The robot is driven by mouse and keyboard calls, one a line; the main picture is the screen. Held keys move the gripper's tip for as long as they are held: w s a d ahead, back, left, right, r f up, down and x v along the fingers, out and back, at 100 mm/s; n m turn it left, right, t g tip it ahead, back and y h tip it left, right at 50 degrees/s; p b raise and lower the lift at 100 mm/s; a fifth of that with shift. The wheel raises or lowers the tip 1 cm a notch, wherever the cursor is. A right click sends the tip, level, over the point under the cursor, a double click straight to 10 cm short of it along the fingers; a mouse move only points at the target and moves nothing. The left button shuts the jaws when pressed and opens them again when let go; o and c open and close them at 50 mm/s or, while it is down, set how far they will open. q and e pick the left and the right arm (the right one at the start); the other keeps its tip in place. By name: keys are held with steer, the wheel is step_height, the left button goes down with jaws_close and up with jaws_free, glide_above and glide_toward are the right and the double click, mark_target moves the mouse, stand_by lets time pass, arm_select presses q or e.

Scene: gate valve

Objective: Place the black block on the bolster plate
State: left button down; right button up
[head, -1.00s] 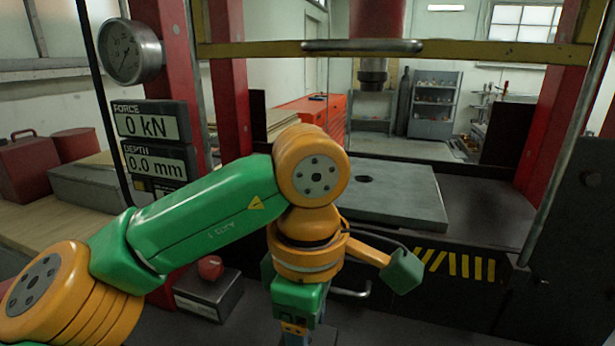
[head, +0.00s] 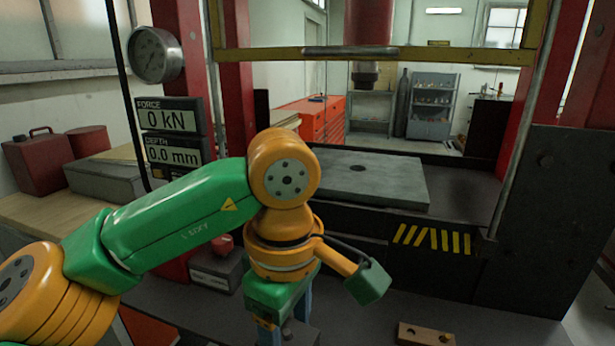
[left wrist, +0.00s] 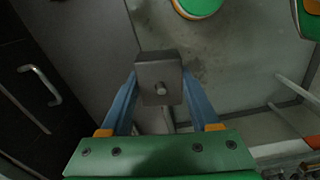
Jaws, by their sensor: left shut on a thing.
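The black block (left wrist: 158,70), dark grey with a small round pin on its face, is between the blue fingers of my left gripper (left wrist: 160,85) in the left wrist view. The gripper is shut on it. In the head view my left gripper (head: 287,325) hangs fingers down at the bottom edge, in front of the press, and the block is mostly hidden there. The bolster plate (head: 390,184) is a flat grey slab with a round hole, lying on the press bed behind and right of my left arm. Its visible top is bare. My right gripper is not in view.
A press ram (head: 363,72) hangs above the plate. A yellow crossbar (head: 270,54) spans the opening between red columns (head: 237,90). A wooden block with holes (head: 425,333) lies at the front. A box with a red button (head: 218,265) stands left of my gripper.

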arm_select(q)
steer(key=a+f+m, duration=0.3)
steer(key=a+m, duration=0.9)
steer(key=a, duration=0.1)
steer(key=s+f, duration=0.3)
steer(key=f, duration=0.7)
steer(key=shift+a, duration=0.15)
steer(key=shift+r, duration=0.15)
